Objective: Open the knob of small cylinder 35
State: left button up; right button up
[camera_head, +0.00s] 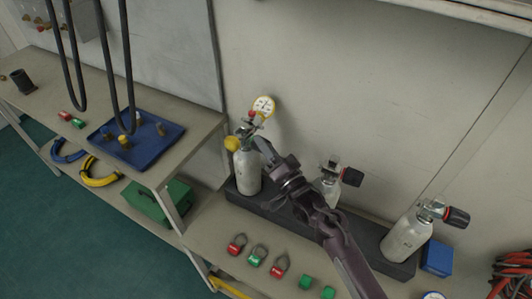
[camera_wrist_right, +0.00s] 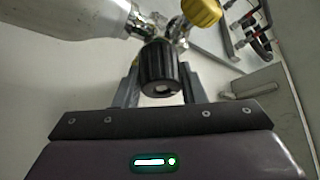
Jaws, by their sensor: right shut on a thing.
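Three small pale cylinders stand in a dark rack (camera_head: 375,255): a left one (camera_head: 247,172), a middle one (camera_head: 327,187) and a right one (camera_head: 406,238). I cannot read a number on any. My right gripper (camera_head: 262,148) is at the valve of the left cylinder. In the right wrist view that cylinder (camera_wrist_right: 85,18) enters at top left, with a yellow knob (camera_wrist_right: 201,12) on its valve. The black ribbed knob (camera_wrist_right: 160,68) sits between my right gripper's fingers (camera_wrist_right: 161,88), which are shut on it. My left gripper is not in view.
A gauge (camera_head: 263,105) rises above the left cylinder. Red and green tagged shackles (camera_head: 257,255) lie in front of the rack. A blue box (camera_head: 437,257) stands at the right. A blue tray (camera_head: 150,150) is on the left bench, with dark hoses hanging over it.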

jog(key=shift+f+n+y+b, duration=0.15)
jog(key=shift+n+y+b, duration=0.65)
jog(key=shift+n, duration=0.7)
jog(key=o, duration=1)
notch_tip(320, 180, up, 20)
jog(key=b, duration=0.1)
jog(key=shift+n, duration=0.3)
